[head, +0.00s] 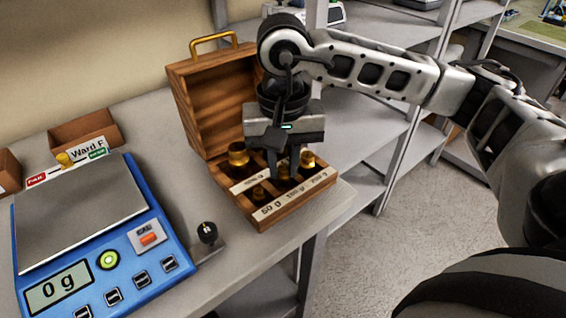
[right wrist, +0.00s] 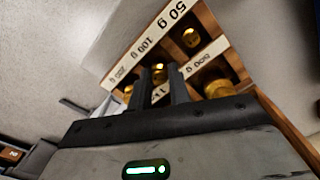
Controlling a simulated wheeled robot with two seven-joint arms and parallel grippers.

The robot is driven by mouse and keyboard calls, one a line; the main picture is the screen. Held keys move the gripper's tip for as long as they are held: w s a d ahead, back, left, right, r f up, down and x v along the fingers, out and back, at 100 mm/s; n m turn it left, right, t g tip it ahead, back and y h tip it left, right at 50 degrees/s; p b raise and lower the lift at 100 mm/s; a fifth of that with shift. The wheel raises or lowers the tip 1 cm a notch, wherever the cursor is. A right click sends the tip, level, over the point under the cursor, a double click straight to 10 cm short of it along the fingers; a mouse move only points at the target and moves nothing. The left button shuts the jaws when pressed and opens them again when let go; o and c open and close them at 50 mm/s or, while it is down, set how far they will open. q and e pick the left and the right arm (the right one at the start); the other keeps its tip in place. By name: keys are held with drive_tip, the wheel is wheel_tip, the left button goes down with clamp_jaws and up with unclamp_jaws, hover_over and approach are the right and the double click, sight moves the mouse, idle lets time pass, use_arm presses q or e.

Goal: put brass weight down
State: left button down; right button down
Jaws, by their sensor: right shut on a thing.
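The wooden weight box (head: 246,205) stands open on the table, its lid (head: 213,110) raised at the back. My right gripper (head: 286,172) reaches down into it, shut on a small brass weight (right wrist: 159,74) in the front row, at the slot labelled 100 g. The fingers partly hide this weight, and whether its base touches the slot floor cannot be told. Other brass weights sit in the box: a small one (head: 258,192) at the 50 g label, a large one (head: 238,154) behind, and one (head: 307,159) at the right. My left gripper is not in view.
A blue scale (head: 125,265) reading 0 g stands at left, its steel plate (head: 80,210) bare apart from labels behind it. A small black-knobbed object (head: 207,233) is between scale and box. The table edge is close to the box's right.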

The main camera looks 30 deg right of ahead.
sight(283, 168)
drive_tip(key=shift+f, duration=0.4)
drive_tip(key=shift+f, duration=0.2)
drive_tip(key=c, duration=1.3)
unclamp_jaws()
wheel_tip(283, 168, up, 8)
drive_tip(key=shift+f, duration=0.1)
